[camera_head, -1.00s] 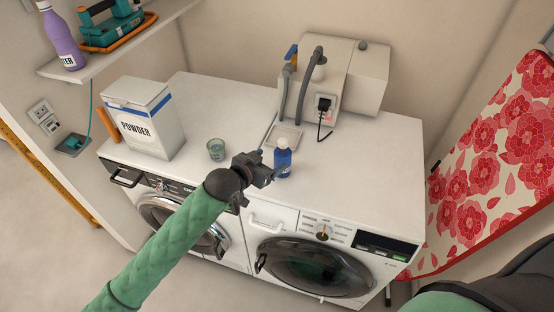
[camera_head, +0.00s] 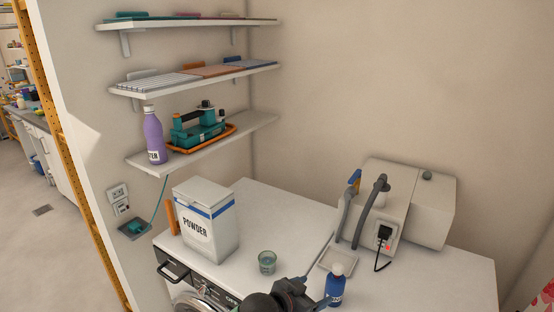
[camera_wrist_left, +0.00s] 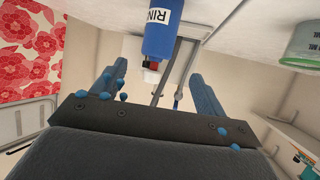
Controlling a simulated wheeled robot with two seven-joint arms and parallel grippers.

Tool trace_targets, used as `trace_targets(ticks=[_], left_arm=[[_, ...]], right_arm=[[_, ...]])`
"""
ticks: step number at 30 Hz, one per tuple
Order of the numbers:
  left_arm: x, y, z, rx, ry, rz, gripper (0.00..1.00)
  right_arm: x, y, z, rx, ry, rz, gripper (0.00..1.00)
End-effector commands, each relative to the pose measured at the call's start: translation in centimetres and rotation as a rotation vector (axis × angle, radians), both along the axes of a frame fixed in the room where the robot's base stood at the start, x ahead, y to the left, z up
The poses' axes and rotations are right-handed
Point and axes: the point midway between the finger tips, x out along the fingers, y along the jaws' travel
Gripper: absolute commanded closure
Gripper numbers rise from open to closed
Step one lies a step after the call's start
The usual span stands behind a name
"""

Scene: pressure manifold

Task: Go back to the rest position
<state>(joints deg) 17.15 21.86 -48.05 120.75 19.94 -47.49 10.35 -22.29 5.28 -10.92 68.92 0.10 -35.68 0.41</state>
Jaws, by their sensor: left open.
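My left gripper (camera_head: 308,296) is at the bottom edge of the head view, just left of a small blue bottle (camera_head: 335,289) with a white cap. The bottle stands upright on the white worktop (camera_head: 455,280). In the left wrist view the open blue fingers (camera_wrist_left: 160,82) have nothing clearly held between them. The blue bottle (camera_wrist_left: 163,30), with part of a label reading "RIN", is at the top of that view, very near the gripper. Blue droplets (camera_wrist_left: 122,112) dot the gripper's crossbar. My right gripper is not in view.
A glass (camera_head: 267,262) and a powder box (camera_head: 207,222) stand to the left on the worktop. A grey machine with hoses (camera_head: 400,215) stands at the back right. Wall shelves (camera_head: 200,150) hold a purple bottle (camera_head: 155,140) and a teal device (camera_head: 198,130). A patterned red cloth (camera_wrist_left: 28,52) shows in the wrist view.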

Motion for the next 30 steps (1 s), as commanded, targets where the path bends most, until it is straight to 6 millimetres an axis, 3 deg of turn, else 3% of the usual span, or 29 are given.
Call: trace_targets(ticks=[8, 17, 23, 30], left_arm=[[-3.1, 4.4, -2.4, 0.044, 0.101, 0.125, 0.27], [-7.3, 11.3, -5.9, 0.129, 0.244, 0.283, 0.27], [-11.3, 16.7, -8.5, 0.204, 0.358, 0.393, 0.27], [-17.4, 23.5, -11.4, 0.307, 0.511, 0.521, 0.27]], right_arm=[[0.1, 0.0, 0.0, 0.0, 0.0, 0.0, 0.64], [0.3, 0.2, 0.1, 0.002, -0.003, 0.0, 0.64], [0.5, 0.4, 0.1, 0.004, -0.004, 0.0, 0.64], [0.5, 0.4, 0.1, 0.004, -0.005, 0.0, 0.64]])
